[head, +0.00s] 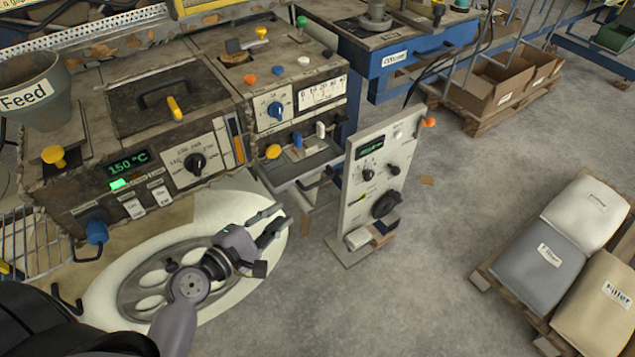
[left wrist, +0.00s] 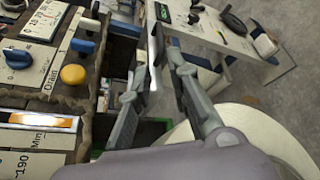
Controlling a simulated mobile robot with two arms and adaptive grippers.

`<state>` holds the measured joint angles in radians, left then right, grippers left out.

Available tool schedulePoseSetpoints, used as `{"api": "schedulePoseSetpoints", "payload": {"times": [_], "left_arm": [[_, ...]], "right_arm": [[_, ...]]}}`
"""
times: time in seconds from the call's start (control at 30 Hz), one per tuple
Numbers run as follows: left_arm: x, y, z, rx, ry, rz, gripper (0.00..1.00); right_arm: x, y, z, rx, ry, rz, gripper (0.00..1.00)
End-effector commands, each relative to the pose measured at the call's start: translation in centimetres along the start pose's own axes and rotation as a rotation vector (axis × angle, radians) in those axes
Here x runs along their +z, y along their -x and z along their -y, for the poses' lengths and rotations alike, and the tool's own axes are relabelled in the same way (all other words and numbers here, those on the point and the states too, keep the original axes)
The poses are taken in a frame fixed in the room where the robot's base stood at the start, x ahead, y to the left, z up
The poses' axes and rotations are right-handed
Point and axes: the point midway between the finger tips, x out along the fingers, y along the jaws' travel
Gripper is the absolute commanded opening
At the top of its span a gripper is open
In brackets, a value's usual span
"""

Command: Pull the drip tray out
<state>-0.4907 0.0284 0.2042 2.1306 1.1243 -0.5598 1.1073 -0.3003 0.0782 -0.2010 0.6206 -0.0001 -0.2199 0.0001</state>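The drip tray (head: 305,165) is a flat grey tray sticking out at the front of the worn machine, below the panel with the yellow knob and the blue and white levers. My left gripper (head: 281,214) is in front of and below the tray in the head view, with its fingers apart and nothing seen held. In the left wrist view my left gripper (left wrist: 164,45) points toward the machine front with a gap between its fingers. I cannot tell there whether a finger touches the tray. My right gripper is not in view.
A grey control panel (head: 375,180) stands just right of the tray. A large white reel (head: 110,290) lies beneath my left arm. Filler bags (head: 585,215) sit on a pallet at the right.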

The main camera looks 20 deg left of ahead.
Motion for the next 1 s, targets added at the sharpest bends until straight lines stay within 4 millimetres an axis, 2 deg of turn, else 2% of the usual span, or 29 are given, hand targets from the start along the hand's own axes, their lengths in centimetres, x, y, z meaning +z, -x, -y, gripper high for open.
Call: {"api": "schedulePoseSetpoints", "payload": {"times": [0.2, 0.6, 0.8, 1.0], "left_arm": [[0.1, -4.1, -0.2, 0.002, 0.000, 0.001, 0.18], [0.0, -12.8, 0.0, -0.001, -0.003, 0.000, 0.18], [0.0, -15.6, 0.0, -0.001, -0.004, -0.001, 0.18], [0.0, -16.6, 0.1, -0.002, -0.005, -0.001, 0.18]], "right_arm": [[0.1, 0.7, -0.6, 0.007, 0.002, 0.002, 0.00], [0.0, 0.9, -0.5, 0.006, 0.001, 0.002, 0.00], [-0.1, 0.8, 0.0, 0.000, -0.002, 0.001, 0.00], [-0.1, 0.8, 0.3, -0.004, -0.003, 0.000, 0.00]]}}
